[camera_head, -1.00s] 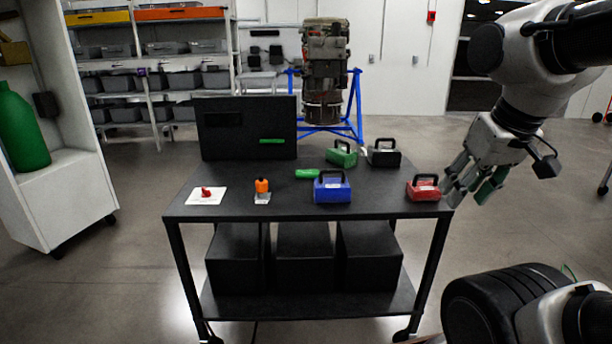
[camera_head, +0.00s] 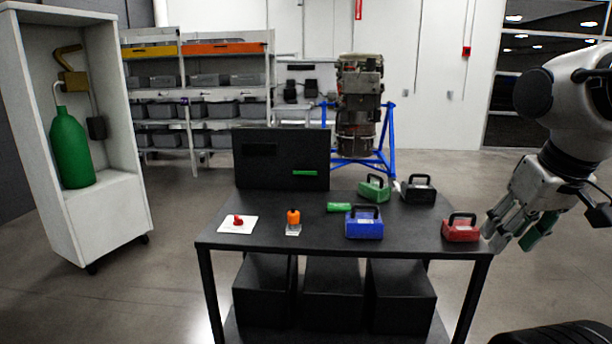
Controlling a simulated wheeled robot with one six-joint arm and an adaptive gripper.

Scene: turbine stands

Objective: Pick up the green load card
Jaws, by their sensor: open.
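A thin green strip (camera_head: 305,173) also shows on the upright black panel, and a green box with a handle (camera_head: 374,189) stands further back. My gripper (camera_head: 510,238) is at the right end of the table, close to the red box, with its fingers apart and pointing down-left. A green patch shows at its right finger; I cannot tell whether it is part of the finger. The gripper is well right of the flat green piece.
The blue box (camera_head: 364,224), red box (camera_head: 460,230) and black box (camera_head: 418,190) stand on the table. An orange item (camera_head: 293,217) and a red item (camera_head: 238,219) sit at left. The black panel (camera_head: 260,168) rises at the back. A white cabinet (camera_head: 110,215) stands left.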

